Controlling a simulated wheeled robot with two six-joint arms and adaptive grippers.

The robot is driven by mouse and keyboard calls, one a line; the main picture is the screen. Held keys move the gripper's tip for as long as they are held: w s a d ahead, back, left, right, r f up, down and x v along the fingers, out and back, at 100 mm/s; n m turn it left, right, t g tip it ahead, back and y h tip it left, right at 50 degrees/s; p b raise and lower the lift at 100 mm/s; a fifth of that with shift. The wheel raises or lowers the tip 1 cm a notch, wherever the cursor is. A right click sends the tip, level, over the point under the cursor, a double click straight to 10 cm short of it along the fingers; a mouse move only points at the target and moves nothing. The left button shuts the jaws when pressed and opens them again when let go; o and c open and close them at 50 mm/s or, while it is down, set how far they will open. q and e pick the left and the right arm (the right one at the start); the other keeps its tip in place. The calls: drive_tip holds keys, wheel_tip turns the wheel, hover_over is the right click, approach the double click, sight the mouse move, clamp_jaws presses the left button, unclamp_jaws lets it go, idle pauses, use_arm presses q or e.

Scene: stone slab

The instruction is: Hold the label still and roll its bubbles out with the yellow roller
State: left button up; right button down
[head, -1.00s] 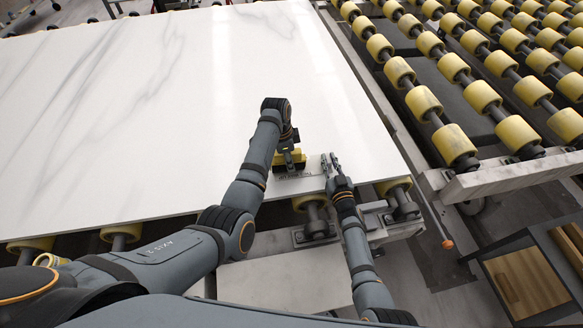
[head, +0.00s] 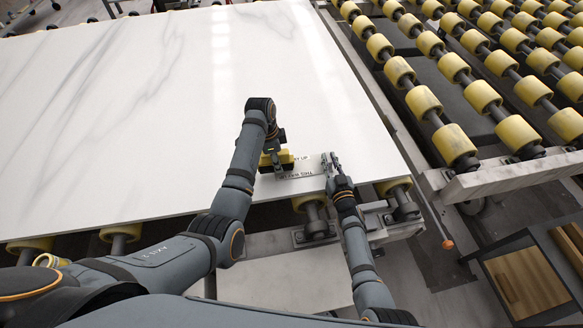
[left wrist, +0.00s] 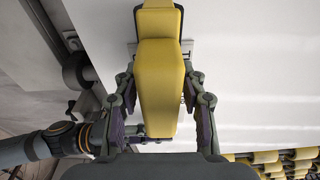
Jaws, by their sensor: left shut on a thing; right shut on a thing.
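The pale grey label (head: 304,185) with dark lettering lies at the front edge of the white stone slab (head: 140,110). The yellow roller (head: 275,161) is at the label's left end, and its yellow body fills the middle of the left wrist view (left wrist: 160,85). My left gripper (head: 281,152) is shut on the roller, with a finger on each side of it. My right gripper (head: 329,160) is shut on the label at its right end. Whether bubbles lie under the label is too small to tell.
A conveyor with several rows of yellow wheels (head: 424,103) stands to the right, behind a metal rail. More wheels (head: 121,232) show under the slab's front edge. A wooden drawer unit (head: 525,280) is at the lower right. The slab's far part is clear.

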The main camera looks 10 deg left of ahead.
use_arm(q)
drive_tip(key=s+a+r, duration=0.2)
drive_tip(key=a+r, duration=0.4)
drive_tip(key=r, duration=0.2)
drive_tip(key=shift+a+r, duration=0.25)
drive_tip(key=shift+r, duration=0.1)
drive_tip(key=o, duration=0.4)
drive_tip(key=shift+c, duration=0.2)
drive_tip(key=c, duration=0.6)
use_arm(e)
drive_tip(key=c, duration=1.2)
unclamp_jaws()
use_arm(q)
drive_tip(key=shift+c, duration=0.2)
use_arm(e)
drive_tip(key=v, duration=1.2)
drive_tip(key=shift+f, duration=0.1)
